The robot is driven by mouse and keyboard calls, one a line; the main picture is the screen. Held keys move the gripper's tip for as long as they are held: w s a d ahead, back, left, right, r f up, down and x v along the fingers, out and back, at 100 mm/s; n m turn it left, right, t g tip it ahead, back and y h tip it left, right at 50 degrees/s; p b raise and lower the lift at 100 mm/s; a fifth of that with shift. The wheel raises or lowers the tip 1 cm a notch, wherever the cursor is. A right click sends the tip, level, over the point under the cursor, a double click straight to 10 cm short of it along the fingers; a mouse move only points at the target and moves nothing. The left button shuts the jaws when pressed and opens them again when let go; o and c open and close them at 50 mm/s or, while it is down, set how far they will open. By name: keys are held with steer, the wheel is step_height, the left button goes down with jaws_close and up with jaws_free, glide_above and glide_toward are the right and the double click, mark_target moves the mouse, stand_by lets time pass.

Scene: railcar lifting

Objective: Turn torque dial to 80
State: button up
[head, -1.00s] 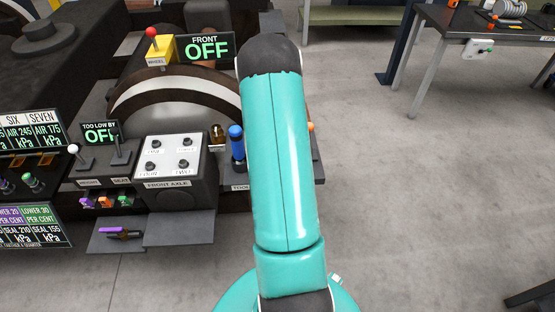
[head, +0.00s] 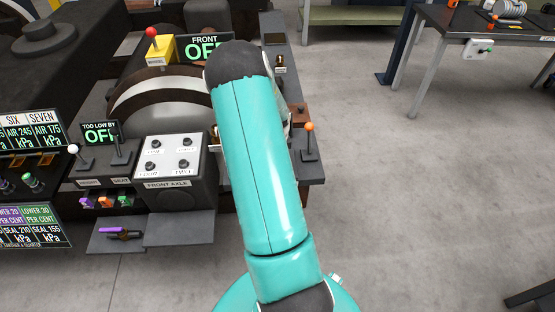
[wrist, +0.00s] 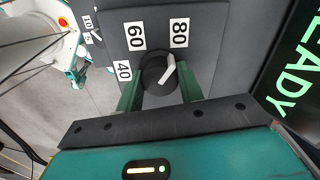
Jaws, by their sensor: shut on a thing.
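The torque dial (wrist: 153,77) is a dark round knob on a grey panel in the wrist view. Labels 40 (wrist: 122,70), 60 (wrist: 136,36) and 80 (wrist: 180,32) stand around it. Its white pointer (wrist: 169,68) points up and slightly right, roughly towards the 80. My gripper (wrist: 160,88) has its green fingers on either side of the dial and is shut on it. In the head view the dial and my gripper are hidden behind my teal arm.
A green-lettered screen (wrist: 295,80) reading "EADY" stands close at the right in the wrist view. In the head view, an orange-knobbed lever (head: 309,142) stands right of my arm, and the front axle box (head: 168,170) stands left.

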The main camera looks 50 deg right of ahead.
steer(key=shift+m, duration=0.3)
steer(key=o, duration=1)
step_height(320, 180, up, 14)
stand_by(0.6)
